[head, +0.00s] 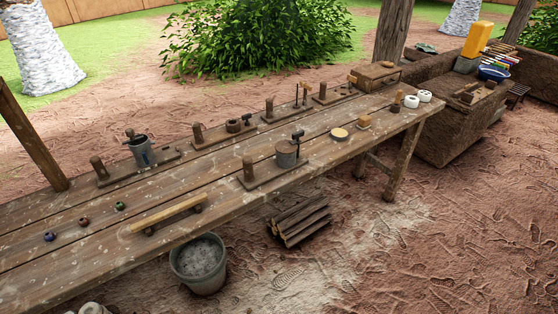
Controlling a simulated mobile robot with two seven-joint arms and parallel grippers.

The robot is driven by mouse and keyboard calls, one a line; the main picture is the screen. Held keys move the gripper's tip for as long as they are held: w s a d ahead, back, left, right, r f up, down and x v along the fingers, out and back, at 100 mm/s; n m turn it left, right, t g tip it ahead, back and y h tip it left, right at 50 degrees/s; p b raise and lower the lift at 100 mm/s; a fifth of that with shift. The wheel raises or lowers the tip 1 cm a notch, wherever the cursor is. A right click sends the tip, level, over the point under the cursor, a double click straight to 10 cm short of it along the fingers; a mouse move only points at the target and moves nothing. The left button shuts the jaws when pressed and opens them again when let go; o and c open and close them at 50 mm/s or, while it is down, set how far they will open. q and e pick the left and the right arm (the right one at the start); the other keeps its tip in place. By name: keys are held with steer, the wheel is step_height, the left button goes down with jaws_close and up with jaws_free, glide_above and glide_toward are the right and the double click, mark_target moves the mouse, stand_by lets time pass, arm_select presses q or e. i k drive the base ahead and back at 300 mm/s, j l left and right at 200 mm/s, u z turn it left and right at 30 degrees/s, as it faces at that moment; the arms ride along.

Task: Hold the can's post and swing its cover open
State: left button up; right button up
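A grey metal can (287,154) stands on a wooden base board (275,174) near the table's front edge. Its top looks covered, with a dark knob or handle at the upper right. A short wooden post (249,172) rises from the left end of the same board. A second grey can (143,155) stands on another board (120,178) farther back left, with its own post (99,167). A dark part sticks up at its rim, and its top looks open. Neither of my grippers is in view.
The long wooden table (60,262) also carries several other post boards, a raised wooden bar (168,214), small coloured balls and white cups (411,101). A grey bucket (199,265) and a firewood stack (299,220) are on the ground in front.

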mark_target(284, 146)
steer(key=u, duration=0.35)
steer(key=i+l+u, duration=0.2)
steer(key=l+u, duration=0.15)
steer(key=i+l+u, duration=0.15)
steer(key=l+u, duration=0.15)
steer(key=i+l, duration=0.1)
steer(key=l, duration=0.25)
steer(key=i+l+u, duration=0.1)
steer(key=l, duration=0.2)
steer(key=i+l, duration=0.1)
steer(key=l, duration=0.25)
